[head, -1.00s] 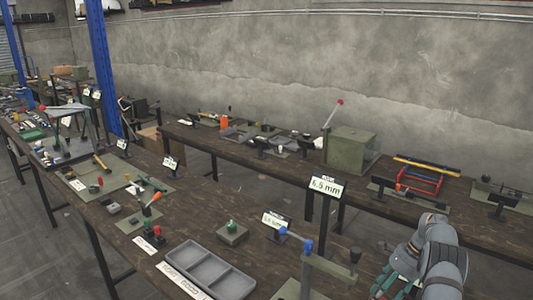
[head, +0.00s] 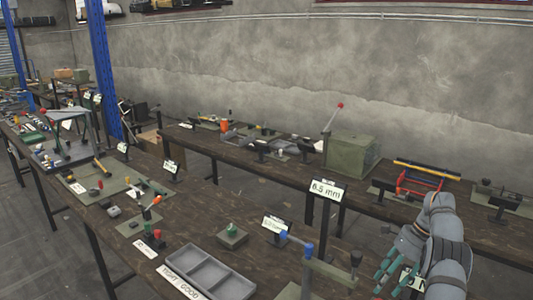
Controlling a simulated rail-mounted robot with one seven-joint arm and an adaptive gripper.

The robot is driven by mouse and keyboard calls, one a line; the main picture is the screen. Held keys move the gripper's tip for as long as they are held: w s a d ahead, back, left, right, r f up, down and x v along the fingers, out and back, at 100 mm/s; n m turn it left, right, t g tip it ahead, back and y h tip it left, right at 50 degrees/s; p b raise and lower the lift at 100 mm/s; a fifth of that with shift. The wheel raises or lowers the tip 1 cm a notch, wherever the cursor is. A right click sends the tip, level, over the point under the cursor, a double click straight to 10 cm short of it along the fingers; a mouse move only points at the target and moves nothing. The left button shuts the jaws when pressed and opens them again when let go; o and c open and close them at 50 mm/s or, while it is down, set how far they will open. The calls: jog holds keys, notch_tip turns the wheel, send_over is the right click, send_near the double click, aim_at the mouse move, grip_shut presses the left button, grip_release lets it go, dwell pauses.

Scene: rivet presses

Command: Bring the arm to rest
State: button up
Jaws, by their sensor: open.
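My arm (head: 447,255) stands at the lower right in the head view, bent over the right end of the near bench. My gripper (head: 388,268) shows as green-tipped fingers on the left of the arm's end. The fingers are apart, and I see nothing held between them. The gripper is right of a press with a blue-tipped lever (head: 310,252), apart from it in the picture. Part of the gripper is hidden by the arm.
A grey divided tray (head: 207,272) and a green block (head: 232,235) lie on the near bench. A "6.5 mm" sign (head: 326,190) stands up behind the press. A green box (head: 350,153) with a red-knobbed lever is on the back bench.

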notch_tip(320, 180, down, 8)
jog(key=shift+s+d+f, duration=0.1)
jog(key=shift+d+f, duration=0.05)
jog(key=shift+m, duration=0.4)
jog(key=m+t, duration=0.2)
jog(key=m, duration=0.2)
jog(key=shift+s+m, duration=0.1)
jog(key=shift+m, duration=0.2)
jog(key=m+t, duration=0.1)
jog(key=m, duration=0.1)
jog(key=m+h, duration=0.1)
jog(key=m, duration=0.2)
jog(key=shift+s+t, duration=0.15)
jog(key=shift+t, duration=0.25)
jog(key=a+b+v, duration=0.1)
jog(key=b+v, duration=0.1)
jog(key=v, duration=0.9)
jog(key=w+a+r+m+t+h+b, duration=0.2)
jog(key=w+a+r+b, duration=0.1)
jog(key=w+a, duration=0.4)
jog(key=w+b, duration=0.1)
jog(key=w, duration=0.2)
jog(key=shift+r+b, duration=0.3)
jog(key=shift+b, duration=0.1)
